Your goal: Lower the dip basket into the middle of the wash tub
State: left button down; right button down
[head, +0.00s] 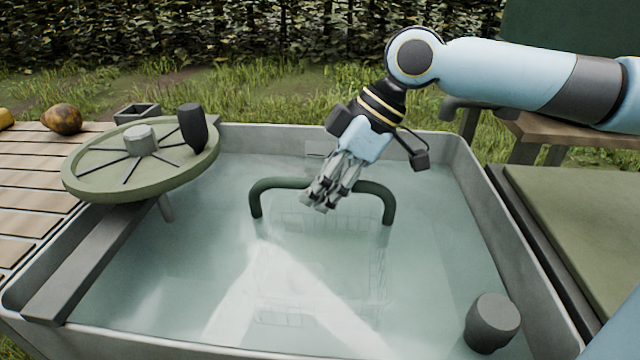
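The wash tub (485,215) is a large grey rectangular trough filled with pale greenish water. The dip basket's dark green arched handle (388,207) stands upright out of the water, a little behind the middle of the tub. The basket's wire body shows only faintly under the surface, so its depth and whether it touches the bottom cannot be told. My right gripper (322,192) comes down from the upper right, tilted, with its fingers closed around the middle of the handle's top bar. My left gripper is out of view.
A green spoked wheel (100,172) with a dark knob overhangs the tub's left side, above a grey ledge (85,265). A dark round post (492,322) stands at the tub's front right corner. A slatted table (35,196) with a brownish pear (62,119) is at left.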

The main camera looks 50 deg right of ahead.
jog(key=shift+s+a+f, duration=0.4)
jog(key=shift+s+a, duration=0.2)
jog(key=shift+a, duration=0.1)
dwell(0.4)
jog(key=c, duration=2)
grip_release()
jog(key=o, duration=0.6)
